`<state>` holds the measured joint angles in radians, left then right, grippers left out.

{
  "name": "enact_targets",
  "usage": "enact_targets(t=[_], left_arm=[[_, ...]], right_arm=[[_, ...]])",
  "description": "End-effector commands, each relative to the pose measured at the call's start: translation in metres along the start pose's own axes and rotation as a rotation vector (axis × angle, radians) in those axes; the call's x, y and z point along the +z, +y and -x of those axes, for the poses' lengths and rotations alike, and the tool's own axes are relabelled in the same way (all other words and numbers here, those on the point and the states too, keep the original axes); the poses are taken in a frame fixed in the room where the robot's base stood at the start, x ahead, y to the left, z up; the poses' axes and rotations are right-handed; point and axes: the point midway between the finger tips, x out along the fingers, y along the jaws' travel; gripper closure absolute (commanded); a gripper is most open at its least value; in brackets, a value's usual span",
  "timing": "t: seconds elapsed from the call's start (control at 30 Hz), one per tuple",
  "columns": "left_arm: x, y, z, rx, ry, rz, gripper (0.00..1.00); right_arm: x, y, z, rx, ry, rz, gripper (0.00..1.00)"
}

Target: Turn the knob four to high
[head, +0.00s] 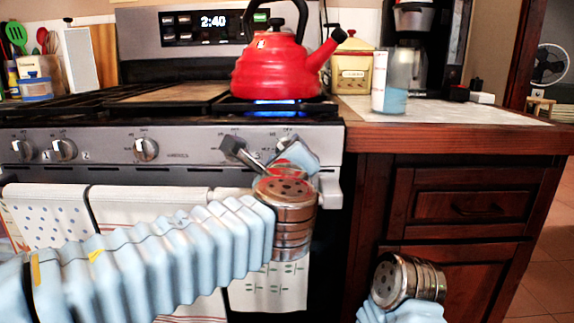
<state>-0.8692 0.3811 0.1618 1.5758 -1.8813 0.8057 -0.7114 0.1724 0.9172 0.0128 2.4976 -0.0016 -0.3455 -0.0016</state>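The stove front (190,140) carries a row of silver knobs. Two knobs (22,150) (63,150) sit at the left and one knob (146,149) near the middle. My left gripper (262,150) is at the right end of this panel, its two fingers spread apart. One finger is at the left, the other beside the blue part at the right. The gripper covers the panel there, so the knob behind it is hidden and I cannot tell whether the fingers touch it. My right arm's metal wrist (408,280) is low at the right; its fingers do not show.
A red kettle (272,72) stands over a blue flame (265,104) on the right burner. Towels (150,200) hang on the oven handle. The counter (450,110) at the right holds a glass (396,85), a tin (352,70) and a coffee maker (428,45).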

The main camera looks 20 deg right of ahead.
Motion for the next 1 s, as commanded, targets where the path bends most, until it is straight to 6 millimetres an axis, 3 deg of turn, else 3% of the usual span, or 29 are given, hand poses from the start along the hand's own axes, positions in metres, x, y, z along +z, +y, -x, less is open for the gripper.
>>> enact_targets(t=[0.53,0.57,0.7,1.0], left_arm=[[-0.0005,0.001,-0.0003,0.003,0.001,0.03,0.81],[-0.0005,0.001,-0.0003,0.003,0.001,0.03,0.49],[-0.0004,0.0008,-0.0002,0.002,0.001,0.03,0.27],[-0.0001,0.0003,0.0007,0.001,0.0,0.03,0.26]], right_arm=[[-0.0002,0.0016,-0.0038,0.0,0.001,0.0,1.0],[-0.0002,0.0016,-0.0038,0.0,0.001,0.0,1.0],[-0.0002,0.0016,-0.0038,0.0,0.001,0.0,1.0],[-0.0002,0.0016,-0.0039,0.0,0.001,0.0,1.0]])
